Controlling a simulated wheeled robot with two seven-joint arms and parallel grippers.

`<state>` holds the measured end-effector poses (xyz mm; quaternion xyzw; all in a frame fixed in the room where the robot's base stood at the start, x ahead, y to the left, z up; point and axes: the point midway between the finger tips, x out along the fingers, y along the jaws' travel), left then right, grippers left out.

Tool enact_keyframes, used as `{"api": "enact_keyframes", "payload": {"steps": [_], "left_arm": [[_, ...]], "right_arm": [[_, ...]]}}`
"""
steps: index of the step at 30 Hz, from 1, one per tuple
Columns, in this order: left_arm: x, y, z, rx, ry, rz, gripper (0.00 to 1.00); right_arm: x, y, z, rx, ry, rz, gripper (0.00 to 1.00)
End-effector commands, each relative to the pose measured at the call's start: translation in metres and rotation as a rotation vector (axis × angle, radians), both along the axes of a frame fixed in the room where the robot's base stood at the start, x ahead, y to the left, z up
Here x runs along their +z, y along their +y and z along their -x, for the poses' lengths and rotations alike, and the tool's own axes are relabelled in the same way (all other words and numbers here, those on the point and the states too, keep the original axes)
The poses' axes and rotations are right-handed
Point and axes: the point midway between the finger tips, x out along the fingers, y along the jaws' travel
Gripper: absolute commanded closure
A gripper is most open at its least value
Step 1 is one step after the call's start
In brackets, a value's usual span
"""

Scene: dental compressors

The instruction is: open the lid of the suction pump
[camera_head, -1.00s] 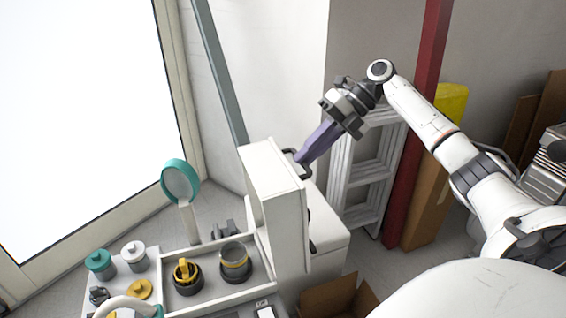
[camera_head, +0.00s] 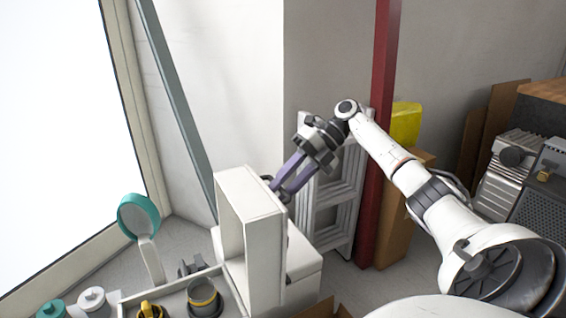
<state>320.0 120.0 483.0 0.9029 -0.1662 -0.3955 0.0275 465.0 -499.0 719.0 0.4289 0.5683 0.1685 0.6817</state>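The suction pump's white lid (camera_head: 262,235) stands upright, a shallow hollow box with its open inner side facing left. A dark handle (camera_head: 267,182) is at its upper edge, and part of the lid's right side is hidden. Below and left is the pump's white body (camera_head: 215,272), open at the top. Inside it are a grey cup with a yellow band (camera_head: 203,298) and a yellow-topped part (camera_head: 150,310). My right gripper (camera_head: 280,192) has purple fingers parted, with their tips close to the handle at the lid's right side. Contact cannot be told. My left gripper is out of view.
A teal round mirror-like disc on a white stem (camera_head: 139,218) stands left of the lid. Teal and white knobs (camera_head: 92,299) are at lower left. A white ladder (camera_head: 335,215), a red post (camera_head: 378,140) and a cardboard box (camera_head: 398,215) stand behind my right arm.

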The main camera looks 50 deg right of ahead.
Motion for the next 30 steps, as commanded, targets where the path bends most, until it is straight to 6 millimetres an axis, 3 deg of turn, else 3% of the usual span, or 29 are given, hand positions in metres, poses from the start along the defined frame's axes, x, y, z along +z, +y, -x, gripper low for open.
{"api": "enact_keyframes", "payload": {"steps": [10, 16, 21, 30], "left_arm": [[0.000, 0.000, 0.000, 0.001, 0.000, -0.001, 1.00], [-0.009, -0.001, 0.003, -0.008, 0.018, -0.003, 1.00], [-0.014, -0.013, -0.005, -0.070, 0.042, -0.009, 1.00], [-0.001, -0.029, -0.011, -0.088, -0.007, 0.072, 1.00]], "right_arm": [[0.007, -0.003, 0.000, -0.004, -0.010, 0.000, 0.71], [0.023, -0.023, 0.007, -0.007, -0.014, -0.002, 0.71], [0.034, -0.039, 0.014, -0.003, -0.014, -0.002, 0.71], [0.044, -0.047, 0.016, 0.007, -0.011, 0.005, 0.71]]}}
